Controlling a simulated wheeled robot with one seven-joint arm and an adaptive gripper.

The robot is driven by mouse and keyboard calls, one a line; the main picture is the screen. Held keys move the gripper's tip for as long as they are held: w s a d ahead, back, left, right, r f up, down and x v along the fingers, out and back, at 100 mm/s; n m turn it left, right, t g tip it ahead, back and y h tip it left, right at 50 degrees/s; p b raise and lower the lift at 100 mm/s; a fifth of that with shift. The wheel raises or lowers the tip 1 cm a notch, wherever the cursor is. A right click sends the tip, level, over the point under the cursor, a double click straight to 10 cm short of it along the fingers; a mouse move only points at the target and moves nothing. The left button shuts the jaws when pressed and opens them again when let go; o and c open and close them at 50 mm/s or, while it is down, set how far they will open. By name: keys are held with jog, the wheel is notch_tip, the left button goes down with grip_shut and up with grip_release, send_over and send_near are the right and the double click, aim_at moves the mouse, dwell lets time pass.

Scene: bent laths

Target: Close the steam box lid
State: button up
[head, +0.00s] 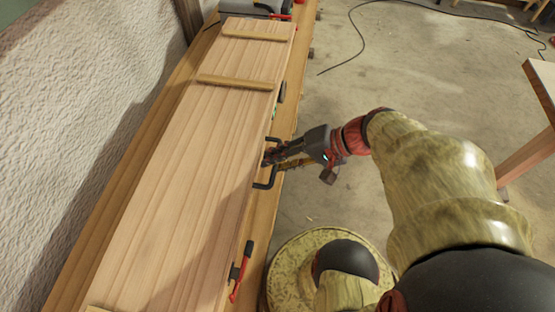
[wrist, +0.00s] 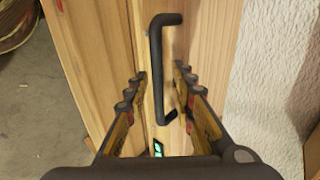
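The steam box lid (head: 185,140) is a long pale wooden panel with cross battens, lying over the long box beside the wall. I cannot tell from these views whether a gap remains under its edge. A black bar handle (head: 265,184) sits at the lid's right edge; it also shows in the wrist view (wrist: 156,70). My gripper (head: 270,160) is at this handle. In the wrist view my gripper (wrist: 160,75) is open, with one finger on each side of the bar and space between them and it. Contact is not visible.
A red-handled latch (head: 238,276) is on the box's near right side, and another red part (head: 285,15) is at the far end. A rough white wall (head: 70,120) runs along the left. A wooden table (head: 540,100) stands at right. Concrete floor with a cable (head: 360,40) lies between.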

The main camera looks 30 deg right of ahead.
jog(key=shift+o, duration=1.4)
jog(key=p+v, duration=0.4)
jog(key=v, duration=0.5)
jog(key=shift+d+f, duration=0.1)
jog(key=s+d+r+p, duration=0.2)
jog(key=s+d, duration=0.7)
jog(key=d, duration=0.1)
jog(key=shift+d, duration=0.15)
jog(key=shift+r, duration=0.1)
